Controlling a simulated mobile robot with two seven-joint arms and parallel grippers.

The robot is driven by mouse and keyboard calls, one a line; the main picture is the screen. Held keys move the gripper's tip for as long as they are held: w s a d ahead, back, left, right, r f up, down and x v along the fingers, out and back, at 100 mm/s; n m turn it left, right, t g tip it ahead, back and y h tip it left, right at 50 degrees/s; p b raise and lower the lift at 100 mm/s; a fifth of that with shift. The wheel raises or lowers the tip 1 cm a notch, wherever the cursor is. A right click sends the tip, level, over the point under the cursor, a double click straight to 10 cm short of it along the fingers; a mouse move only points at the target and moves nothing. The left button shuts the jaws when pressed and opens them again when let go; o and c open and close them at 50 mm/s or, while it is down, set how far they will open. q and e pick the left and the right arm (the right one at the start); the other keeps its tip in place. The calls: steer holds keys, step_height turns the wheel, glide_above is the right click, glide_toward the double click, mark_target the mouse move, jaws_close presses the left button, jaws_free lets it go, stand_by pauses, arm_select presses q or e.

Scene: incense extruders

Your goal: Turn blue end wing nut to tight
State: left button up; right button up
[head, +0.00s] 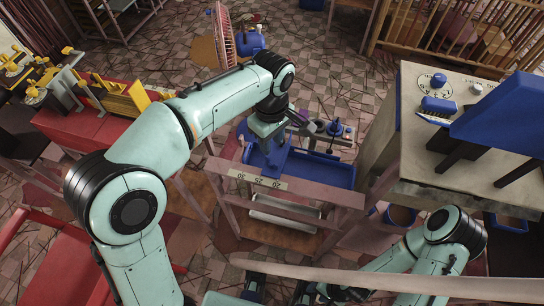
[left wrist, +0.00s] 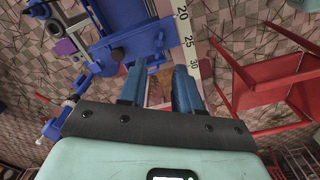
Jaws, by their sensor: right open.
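A blue extruder (head: 330,175) stands on a low wooden stand in the middle of the head view. It also shows in the upper left of the left wrist view (left wrist: 105,45). My left gripper (head: 267,165) points down at the extruder's near left part. In the left wrist view its two blue fingers (left wrist: 158,75) are apart, with a small blue part just beyond the tips; contact is unclear. My right gripper (head: 279,289) is open at the bottom edge, partly cut off.
A ruler strip (head: 260,181) runs along the stand's near edge. A beige cabinet (head: 440,150) with a dial and blue parts stands on the right. A red table (head: 90,135) with yellow devices stands on the left. A light rail (head: 400,281) crosses near my right arm.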

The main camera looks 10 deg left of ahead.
mark_target(271, 161)
arm_select(q)
step_height(271, 161, down, 9)
steer(key=shift+w+f+b, duration=0.1)
steer(key=shift+f+b, duration=0.05)
steer(key=shift+b, duration=0.5)
jaws_close()
